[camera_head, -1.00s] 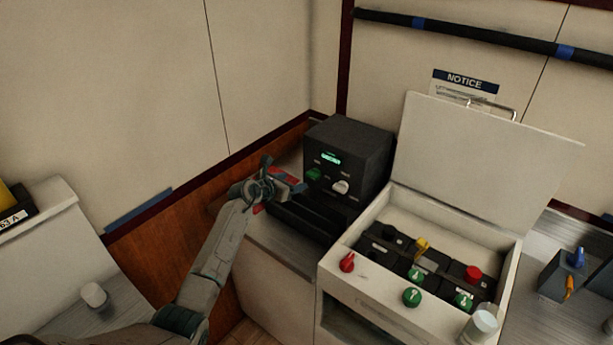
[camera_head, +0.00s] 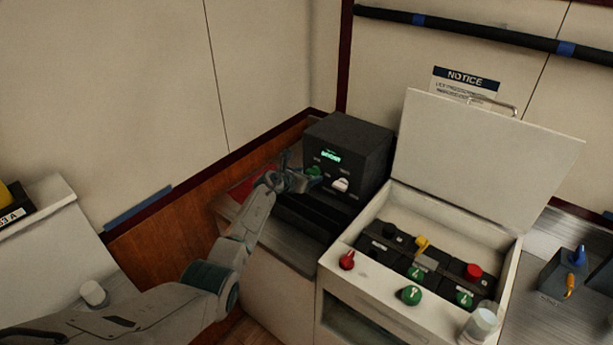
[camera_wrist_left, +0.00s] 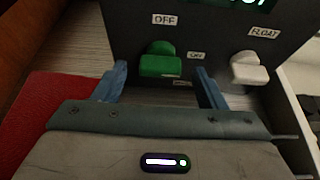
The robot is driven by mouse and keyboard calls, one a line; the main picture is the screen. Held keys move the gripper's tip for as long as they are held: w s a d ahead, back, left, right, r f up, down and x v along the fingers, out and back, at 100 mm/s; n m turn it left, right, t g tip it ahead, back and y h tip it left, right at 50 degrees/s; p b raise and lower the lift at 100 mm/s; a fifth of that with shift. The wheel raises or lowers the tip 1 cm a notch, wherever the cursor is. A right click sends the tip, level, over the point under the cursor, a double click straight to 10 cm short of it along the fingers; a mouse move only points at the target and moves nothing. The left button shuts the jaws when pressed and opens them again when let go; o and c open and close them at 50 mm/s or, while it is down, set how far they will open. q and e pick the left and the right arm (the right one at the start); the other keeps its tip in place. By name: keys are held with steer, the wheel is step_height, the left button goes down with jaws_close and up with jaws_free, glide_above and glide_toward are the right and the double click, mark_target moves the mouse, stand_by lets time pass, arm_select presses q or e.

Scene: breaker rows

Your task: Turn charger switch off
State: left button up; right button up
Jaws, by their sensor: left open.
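The charger (camera_head: 350,148) is a dark box with a lit green display, standing at the back beside the open white box. My left gripper (camera_head: 300,178) is open at the charger's front. In the left wrist view its blue fingers (camera_wrist_left: 160,84) stand on either side of the green switch, apart from it. My right gripper is not in view.
A red item (camera_wrist_left: 45,115) lies left of my gripper.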

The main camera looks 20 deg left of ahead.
arm_select(q)
steer(key=c, duration=1)
steer(key=n+h+b, duration=0.1)
steer(key=n+b, duration=0.1)
steer(key=shift+a+f+n+g+h+b, duration=0.2)
steer(key=shift+a+n+g+h+b, duration=0.1)
steer(key=shift+h, duration=0.1)
steer(key=shift+w+a+n+h+b, duration=0.1)
steer(key=shift+n+h+b, duration=0.5)
steer(key=shift+n+b, duration=0.25)
steer(key=shift+n, duration=0.25)
